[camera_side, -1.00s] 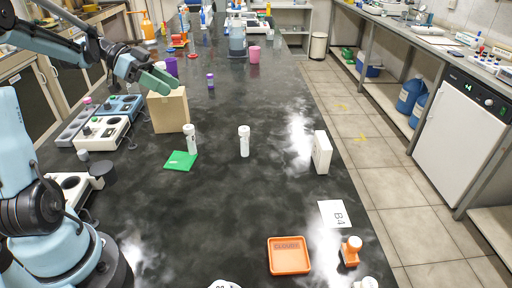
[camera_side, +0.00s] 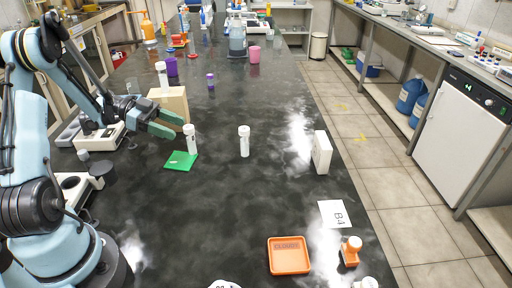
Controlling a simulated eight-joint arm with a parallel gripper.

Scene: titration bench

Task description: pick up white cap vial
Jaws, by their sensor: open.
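Several white-capped vials stand upright. One vial (camera_side: 190,140) is at the back edge of a green square (camera_side: 180,161). A second vial (camera_side: 244,142) stands alone on the dark bench to its right. A third vial (camera_side: 161,77) shows above the cardboard box (camera_side: 174,98), seemingly on its top. My gripper (camera_side: 178,126) has green fingers, open and empty. It points right, in front of the box's lower part and just left of the vial by the green square. I cannot tell whether the fingertips are level with that vial.
A white box (camera_side: 321,153) stands to the right, with a B4 card (camera_side: 333,214) and an orange tray (camera_side: 288,256) nearer the front. A black-capped container (camera_side: 103,173) and white racks (camera_side: 98,135) are at left.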

